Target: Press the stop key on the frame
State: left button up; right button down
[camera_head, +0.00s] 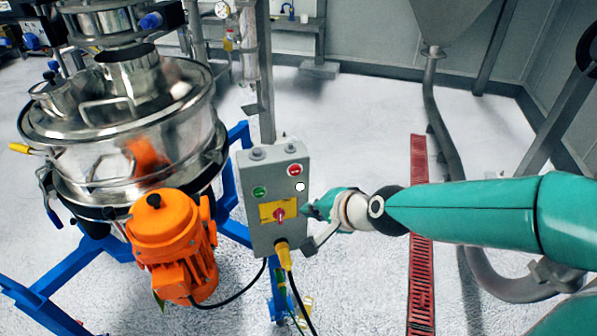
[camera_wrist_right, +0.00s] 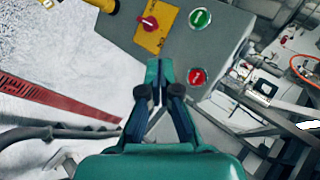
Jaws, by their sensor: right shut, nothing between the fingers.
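A grey control box (camera_head: 262,225) stands on the blue frame. On its face is a red round button (camera_head: 295,170) at the upper right, the likely stop key. A green button (camera_head: 259,192) sits lower left of it, above a red rotary knob (camera_head: 279,214) on a yellow plate. My right gripper (camera_head: 314,210) is shut and empty, close to the box's right side. In the right wrist view the fingertips (camera_wrist_right: 158,70) point at the box, with the red button (camera_wrist_right: 197,77) to their right, apart from them. My left gripper is not in view.
A steel sifter (camera_head: 75,150) and an orange motor (camera_head: 175,245) stand left of the box on the blue frame (camera_head: 228,205). A yellow plug and cable (camera_head: 284,256) hang below the box. A red floor grate (camera_head: 420,270) and a grey pipe lie to the right.

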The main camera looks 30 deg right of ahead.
jog(key=shift+w+d+r, duration=0.1)
jog(key=shift+w, duration=0.05)
jog(key=shift+w+d+p, duration=0.15)
jog(key=shift+w+d, duration=0.3)
jog(key=shift+w, duration=0.9)
jog(key=shift+w+d+p, duration=0.2)
jog(key=shift+w+d, duration=0.2)
jog(key=shift+w, duration=1)
jog(key=shift+w+d+p, duration=0.15)
jog(key=shift+w+d, duration=0.3)
jog(key=shift+w, duration=0.9)
jog(key=shift+w+d, duration=0.25)
jog(key=shift+w, duration=0.5)
jog(key=shift+s, duration=0.15)
jog(key=shift+s+a, duration=0.25)
jog(key=shift+s, duration=0.4)
jog(key=s, duration=0.1)
jog(key=s+a, duration=0.1)
jog(key=s, duration=0.2)
jog(key=shift+s+a+b, duration=0.25)
jog(key=shift+s+b, duration=0.1)
jog(key=shift+s, duration=0.05)
